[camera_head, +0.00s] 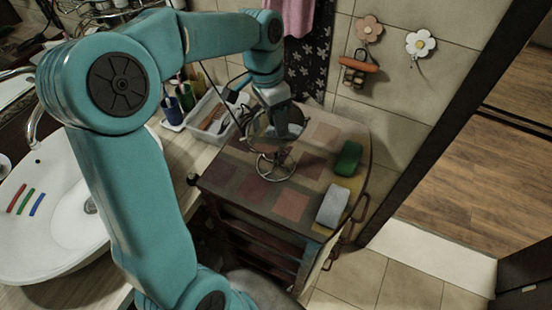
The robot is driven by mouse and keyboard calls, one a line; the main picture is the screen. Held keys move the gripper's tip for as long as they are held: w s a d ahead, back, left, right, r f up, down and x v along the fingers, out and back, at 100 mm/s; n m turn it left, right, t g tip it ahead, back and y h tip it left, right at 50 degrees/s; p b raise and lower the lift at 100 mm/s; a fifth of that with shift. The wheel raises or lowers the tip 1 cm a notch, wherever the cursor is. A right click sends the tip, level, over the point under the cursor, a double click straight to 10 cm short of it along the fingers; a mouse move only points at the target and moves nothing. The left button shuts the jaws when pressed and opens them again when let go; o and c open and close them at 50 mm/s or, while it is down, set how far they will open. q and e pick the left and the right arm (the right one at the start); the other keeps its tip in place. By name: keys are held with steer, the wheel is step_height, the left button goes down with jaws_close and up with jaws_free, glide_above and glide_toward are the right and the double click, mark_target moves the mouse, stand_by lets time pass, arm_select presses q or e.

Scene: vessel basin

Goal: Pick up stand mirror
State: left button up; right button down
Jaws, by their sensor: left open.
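The stand mirror (273,163) stands upright on a small wooden cabinet (250,191) with a checkered top. It has a round frame on a curled wire base. My left gripper (289,124) is over the upper part of the mirror and hides some of its round face. The gripper is open. I cannot tell whether its fingers touch the frame. My right gripper is not in view.
A grey-white block (333,206) and a green block (348,158) lie on the cabinet's right side. A clear bin (210,118) stands left of the mirror. A white sink (62,215) is at left. Open floor (460,190) shows at right.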

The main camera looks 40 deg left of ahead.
arm_select(q)
steer(key=shift+s+d, duration=0.1)
steer(key=shift+d, duration=0.05)
steer(key=shift+s, duration=0.1)
steer(key=shift+c, duration=1.2)
jaws_close()
